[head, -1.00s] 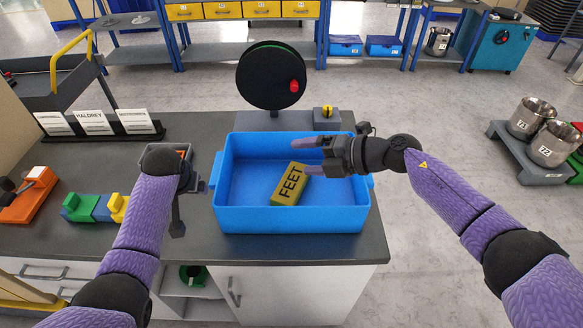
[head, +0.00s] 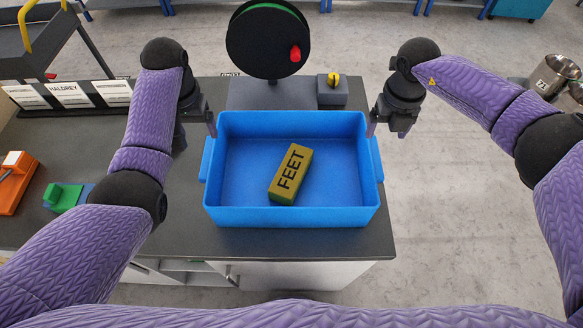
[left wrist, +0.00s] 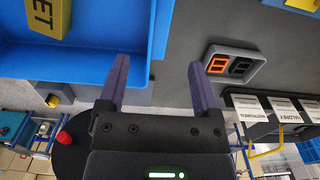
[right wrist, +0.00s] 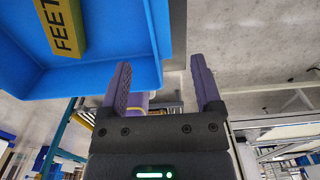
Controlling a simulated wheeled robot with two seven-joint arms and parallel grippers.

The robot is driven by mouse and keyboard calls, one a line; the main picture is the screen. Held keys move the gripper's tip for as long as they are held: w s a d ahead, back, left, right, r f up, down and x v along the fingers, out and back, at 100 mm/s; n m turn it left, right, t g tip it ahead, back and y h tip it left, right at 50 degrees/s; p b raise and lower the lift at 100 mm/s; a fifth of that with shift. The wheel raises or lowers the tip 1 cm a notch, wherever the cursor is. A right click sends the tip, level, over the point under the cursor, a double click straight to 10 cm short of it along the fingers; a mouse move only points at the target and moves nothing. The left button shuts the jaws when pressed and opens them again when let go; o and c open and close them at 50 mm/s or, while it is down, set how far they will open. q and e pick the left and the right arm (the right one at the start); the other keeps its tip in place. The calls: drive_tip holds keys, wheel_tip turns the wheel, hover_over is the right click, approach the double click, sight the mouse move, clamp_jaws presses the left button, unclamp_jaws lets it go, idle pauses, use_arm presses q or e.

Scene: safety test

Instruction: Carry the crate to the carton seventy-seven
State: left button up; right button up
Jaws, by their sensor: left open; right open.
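The blue crate (head: 292,216) stands on the dark worktop near its front edge, with a handle on its left and right sides. A yellow block marked FEET (head: 290,174) lies tilted inside it. My left gripper (head: 209,122) is open and empty by the crate's left side. In the left wrist view one finger overlaps the blue crate wall (left wrist: 90,65); contact is unclear. My right gripper (head: 373,125) is open and empty by the right side, close to the crate wall (right wrist: 130,50) in the right wrist view. I cannot make out a carton marked seventy-seven.
A black reel (head: 268,41) on a grey base stands behind the crate. Label cards (head: 70,94) stand at the left. A small digit display (left wrist: 232,64) lies on the worktop. Steel pots (head: 557,74) stand at the right. Grey floor right of the worktop is clear.

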sight(208, 156)
use_arm(q)
wheel_tip(208, 156, down, 10)
drive_tip(key=shift+r, duration=0.15)
use_arm(e)
wheel_tip(208, 156, down, 10)
drive_tip(key=shift+r, duration=0.2)
use_arm(q)
clamp_jaws()
use_arm(e)
clamp_jaws()
idle(0.7)
